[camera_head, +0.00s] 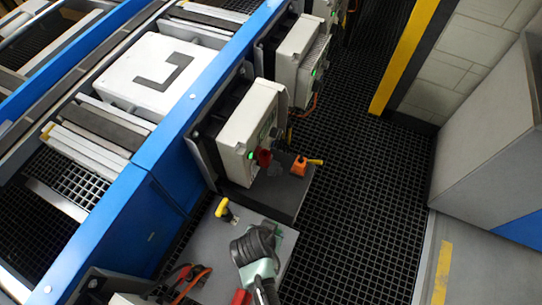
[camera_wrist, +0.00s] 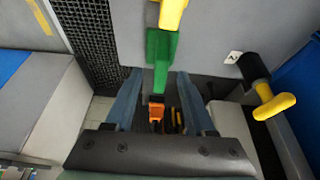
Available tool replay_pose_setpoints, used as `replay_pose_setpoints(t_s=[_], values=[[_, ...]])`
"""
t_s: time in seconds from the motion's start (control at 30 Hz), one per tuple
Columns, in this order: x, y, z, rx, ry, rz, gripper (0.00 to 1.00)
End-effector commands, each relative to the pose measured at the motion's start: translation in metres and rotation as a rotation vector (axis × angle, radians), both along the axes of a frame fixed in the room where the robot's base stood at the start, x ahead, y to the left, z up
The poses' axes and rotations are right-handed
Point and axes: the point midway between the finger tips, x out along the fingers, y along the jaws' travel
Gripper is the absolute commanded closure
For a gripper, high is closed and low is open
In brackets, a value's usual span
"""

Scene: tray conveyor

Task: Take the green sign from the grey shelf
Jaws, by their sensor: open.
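In the wrist view, the green sign (camera_wrist: 161,48) is a narrow upright strip with a yellow part (camera_wrist: 172,10) at its upper end. It lies over the edge of the grey shelf (camera_wrist: 208,40). My gripper (camera_wrist: 158,76) is open, with one finger on each side of the green sign's lower end and visible gaps on both sides. In the head view, my gripper (camera_head: 256,245) is over the grey shelf (camera_head: 222,240).
An orange and yellow item (camera_head: 300,165) sits on another shelf. A white control box (camera_head: 250,130) stands beside the blue conveyor (camera_head: 160,150). Dark grating floor (camera_head: 360,170) is clear.

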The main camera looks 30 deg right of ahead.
Motion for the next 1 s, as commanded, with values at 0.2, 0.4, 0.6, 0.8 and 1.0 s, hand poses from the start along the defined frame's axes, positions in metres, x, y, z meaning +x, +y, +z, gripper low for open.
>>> replay_pose_setpoints(t_s=[0.2, 0.4, 0.6, 0.8, 1.0], values=[[0.005, -0.005, -0.016, 0.000, -0.001, 0.000, 0.45], [0.005, -0.006, -0.017, 0.000, -0.001, 0.000, 0.45], [0.005, -0.005, -0.017, 0.000, -0.001, 0.000, 0.72], [0.004, -0.005, -0.017, 0.001, -0.001, 0.000, 1.00], [0.004, -0.005, -0.017, 0.001, -0.001, 0.000, 1.00]])
